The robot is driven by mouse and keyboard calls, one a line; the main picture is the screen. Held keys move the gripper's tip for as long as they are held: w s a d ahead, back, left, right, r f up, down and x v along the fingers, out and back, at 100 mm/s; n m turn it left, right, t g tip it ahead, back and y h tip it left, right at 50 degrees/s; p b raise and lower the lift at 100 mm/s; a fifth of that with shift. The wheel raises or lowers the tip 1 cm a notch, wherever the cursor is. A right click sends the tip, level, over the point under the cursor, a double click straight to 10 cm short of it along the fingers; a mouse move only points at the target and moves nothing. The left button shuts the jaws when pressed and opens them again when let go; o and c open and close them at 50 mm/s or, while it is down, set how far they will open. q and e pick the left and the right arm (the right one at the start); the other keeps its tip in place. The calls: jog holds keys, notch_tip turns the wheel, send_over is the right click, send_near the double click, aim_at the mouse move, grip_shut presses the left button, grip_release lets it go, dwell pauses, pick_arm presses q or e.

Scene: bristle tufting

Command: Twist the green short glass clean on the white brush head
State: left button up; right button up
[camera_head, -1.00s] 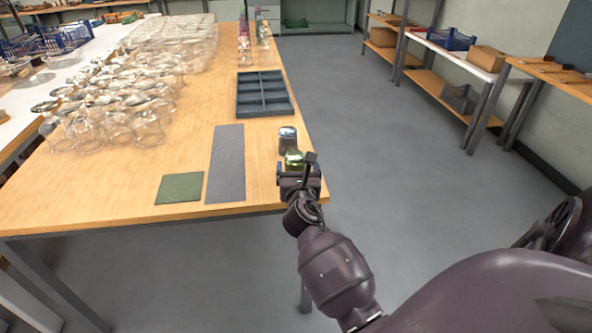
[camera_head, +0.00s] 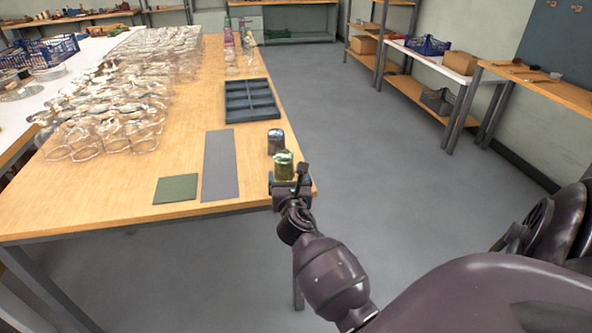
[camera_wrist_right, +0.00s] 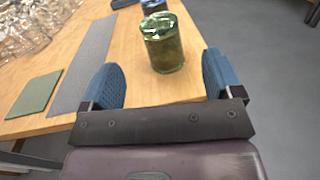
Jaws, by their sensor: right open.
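The green short glass (camera_head: 284,165) stands on the wooden table near its right front corner. In the right wrist view the green glass (camera_wrist_right: 163,44) stands upright, just beyond the fingertips and between their lines. My right gripper (camera_head: 290,184) is open and empty in front of the glass; its blue finger pads (camera_wrist_right: 163,78) show wide apart. A dark bluish short glass (camera_head: 276,141) stands right behind the green one, and its base also shows in the right wrist view (camera_wrist_right: 153,6). I cannot make out a white brush head. My left gripper is out of view.
A grey mat (camera_head: 220,166) and a green square cloth (camera_head: 176,189) lie left of the glasses. A dark compartment tray (camera_head: 251,101) lies farther back. Many clear glasses (camera_head: 110,120) crowd the table's left side. The table's right edge is close to the green glass.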

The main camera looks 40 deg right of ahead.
jog(key=s+a+f+m+g+y, duration=0.1)
jog(key=s+a+f+m+y, duration=0.2)
jog(key=s+f+m, duration=0.35)
jog(key=s+a+f+m+g+y, duration=0.1)
jog(key=s+a+f+m+y, duration=0.2)
jog(key=s+a+f+m, duration=0.25)
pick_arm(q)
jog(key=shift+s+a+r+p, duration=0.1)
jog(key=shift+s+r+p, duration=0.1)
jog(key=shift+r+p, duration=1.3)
pick_arm(e)
jog(key=s+a+m+y, duration=0.2)
jog(key=s+a+m, duration=0.2)
jog(key=s+m, duration=0.3)
jog(key=s+a+f+m+g+y, duration=0.1)
jog(key=s+a+m+y, duration=0.1)
jog(key=s+m, duration=0.6)
jog(key=shift+s+a+f+g+y, duration=0.15)
jog(key=shift+s+a+g+y, duration=0.15)
jog(key=shift+s+a, duration=0.8)
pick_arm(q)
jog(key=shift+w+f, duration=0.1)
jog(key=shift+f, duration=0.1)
pick_arm(e)
jog(key=shift+s+d, duration=0.15)
jog(key=shift+d, duration=0.1)
